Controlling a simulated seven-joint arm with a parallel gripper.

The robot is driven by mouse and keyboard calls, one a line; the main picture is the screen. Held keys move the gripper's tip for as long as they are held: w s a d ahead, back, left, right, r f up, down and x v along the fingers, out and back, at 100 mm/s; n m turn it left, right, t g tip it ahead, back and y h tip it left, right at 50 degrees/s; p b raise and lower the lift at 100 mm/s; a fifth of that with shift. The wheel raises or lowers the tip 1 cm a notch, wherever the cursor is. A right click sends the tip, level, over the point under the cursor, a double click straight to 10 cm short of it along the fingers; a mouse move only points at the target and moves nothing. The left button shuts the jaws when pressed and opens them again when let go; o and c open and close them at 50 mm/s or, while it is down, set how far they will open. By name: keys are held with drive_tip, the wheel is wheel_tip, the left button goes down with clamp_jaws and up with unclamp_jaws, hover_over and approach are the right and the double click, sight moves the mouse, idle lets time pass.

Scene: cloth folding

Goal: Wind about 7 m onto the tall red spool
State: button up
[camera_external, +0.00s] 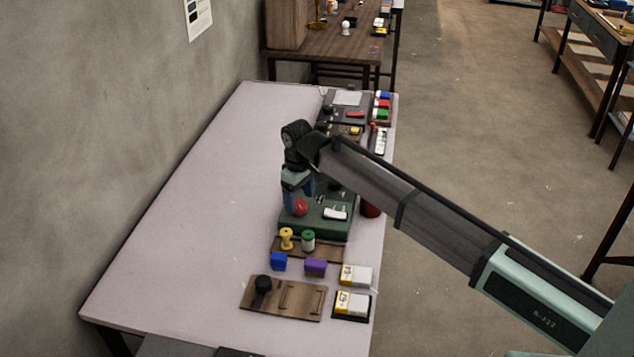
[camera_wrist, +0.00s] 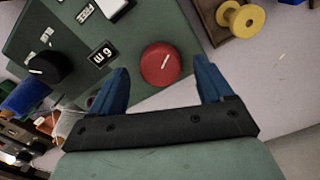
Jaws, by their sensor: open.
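A green winding machine (camera_external: 325,222) stands on the table, with a round red knob (camera_external: 300,207) at its left end. The knob (camera_wrist: 159,64) bears a white line in the wrist view. My gripper (camera_external: 297,197) is above the knob, pointing down, with its blue fingers open and empty. In the wrist view the knob appears between the fingertips (camera_wrist: 161,66); I cannot tell whether they reach its sides. A black dial (camera_wrist: 48,67) and a small display (camera_wrist: 103,53) sit on the machine. A dark red cylinder (camera_external: 370,208), possibly the red spool, stands at its right, partly hidden by my arm.
A yellow spool (camera_external: 286,238) and a green spool (camera_external: 308,241) stand on a wooden rack in front. The table's left side is clear.

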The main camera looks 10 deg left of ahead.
sight(299, 204)
wheel_tip(299, 204, up, 12)
drive_tip(key=shift+r, duration=0.15)
idle(0.3)
idle(0.6)
